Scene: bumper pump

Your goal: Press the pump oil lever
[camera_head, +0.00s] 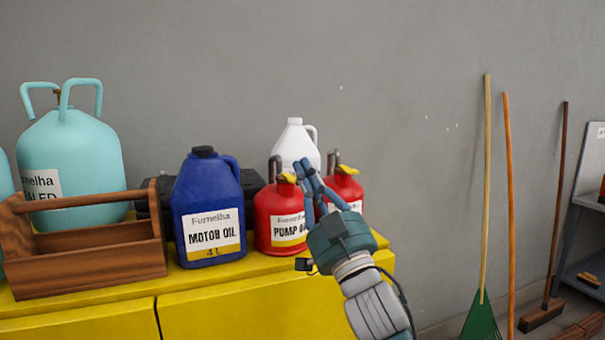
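A red pump oil can (276,203) with a white "PUMP OIL" label stands on the yellow cabinet. A yellow lever (287,177) sits at its top right, beside a dark upright handle. A second red can (350,188) of the same kind stands to its right, partly hidden behind my gripper. My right gripper (303,164) points up in front of the gap between the two cans, its fingertips just right of the first can's lever. Its fingers converge at the tips and hold nothing visible. Whether they touch the lever cannot be told. My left gripper is out of view.
The yellow cabinet (255,312) also holds a blue motor oil jug (207,190), a white jug (296,143), a wooden tool carrier (95,262) and a teal gas tank (75,158). A rake (484,200) and other long-handled tools lean on the wall at right.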

